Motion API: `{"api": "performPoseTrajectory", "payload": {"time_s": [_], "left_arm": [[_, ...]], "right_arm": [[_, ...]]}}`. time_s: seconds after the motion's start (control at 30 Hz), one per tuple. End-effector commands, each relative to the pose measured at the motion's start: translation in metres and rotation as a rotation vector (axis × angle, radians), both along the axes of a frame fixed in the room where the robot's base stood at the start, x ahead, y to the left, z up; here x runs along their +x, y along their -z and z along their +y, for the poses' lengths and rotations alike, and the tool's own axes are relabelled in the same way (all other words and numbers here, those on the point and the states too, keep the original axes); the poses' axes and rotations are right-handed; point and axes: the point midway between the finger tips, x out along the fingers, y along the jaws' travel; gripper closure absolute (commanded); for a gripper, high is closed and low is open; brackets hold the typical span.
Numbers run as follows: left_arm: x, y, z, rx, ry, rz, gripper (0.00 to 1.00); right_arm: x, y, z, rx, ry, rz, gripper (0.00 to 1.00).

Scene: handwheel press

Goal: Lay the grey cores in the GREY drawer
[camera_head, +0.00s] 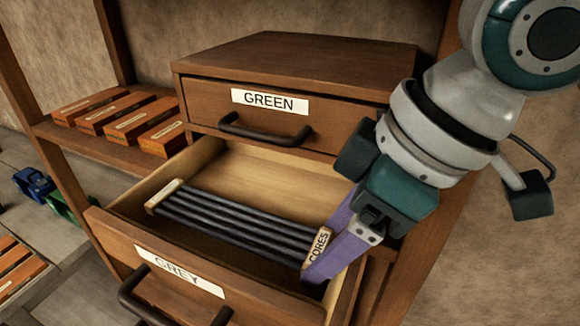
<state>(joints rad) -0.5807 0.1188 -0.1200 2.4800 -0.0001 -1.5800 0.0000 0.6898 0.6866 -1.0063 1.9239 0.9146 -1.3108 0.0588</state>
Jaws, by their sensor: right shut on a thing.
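The GREY drawer (182,265) is pulled open below the shut GREEN drawer (350,113). The grey cores (235,222) are a row of long dark rods between two pale end pieces, the near one marked CORES. They are within the open drawer's outline, stretching from its left side to its right side. My right gripper (319,249) has purple fingers and is shut on the CORES end piece at the drawer's right side. I cannot tell whether the rods touch the drawer floor. My left gripper is not in view.
Several orange-brown boxes (137,125) with labels stand on a wooden shelf at the left. A blue object (35,183) and a green one lie on a lower surface. The drawer's back part is bare. The cabinet's right post stands close to my right arm.

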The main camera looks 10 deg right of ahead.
Motion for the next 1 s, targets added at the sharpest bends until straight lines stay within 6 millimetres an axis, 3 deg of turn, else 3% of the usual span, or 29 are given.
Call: {"api": "performPoseTrajectory", "payload": {"time_s": [1.0], "left_arm": [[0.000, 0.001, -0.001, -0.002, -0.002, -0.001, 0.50]], "right_arm": [[-0.001, 0.012, -0.001, -0.004, 0.001, 0.005, 0.93]]}}
